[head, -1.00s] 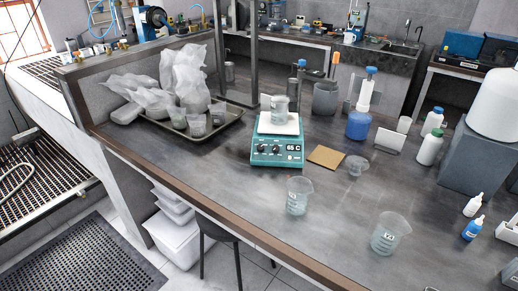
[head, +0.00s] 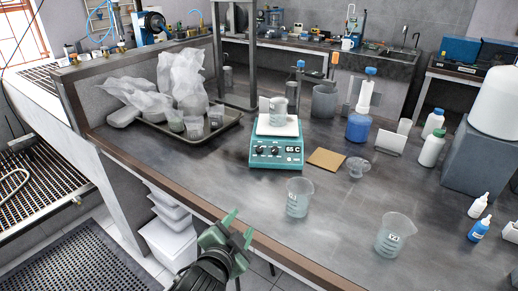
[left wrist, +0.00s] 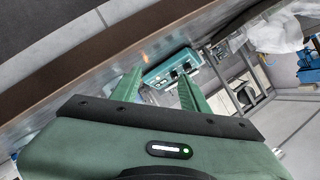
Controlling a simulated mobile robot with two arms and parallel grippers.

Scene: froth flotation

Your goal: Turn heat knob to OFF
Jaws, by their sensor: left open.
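The teal hot plate (head: 277,152) stands on the bench, with two dark knobs (head: 267,150) on its front and a display reading 65 C. A beaker (head: 279,110) stands on its white top plate. My left gripper (head: 239,226) is open and empty at the bench's front edge, below and in front of the hot plate. In the left wrist view the open green fingers (left wrist: 158,88) point toward the hot plate (left wrist: 172,68), which shows tilted and apart from them. My right gripper is in neither view.
Two beakers (head: 299,197) (head: 393,236) stand on the bench in front and to the right. A tray (head: 232,122) with bags and cups lies left of the hot plate. A brown square pad (head: 326,159) lies right of it.

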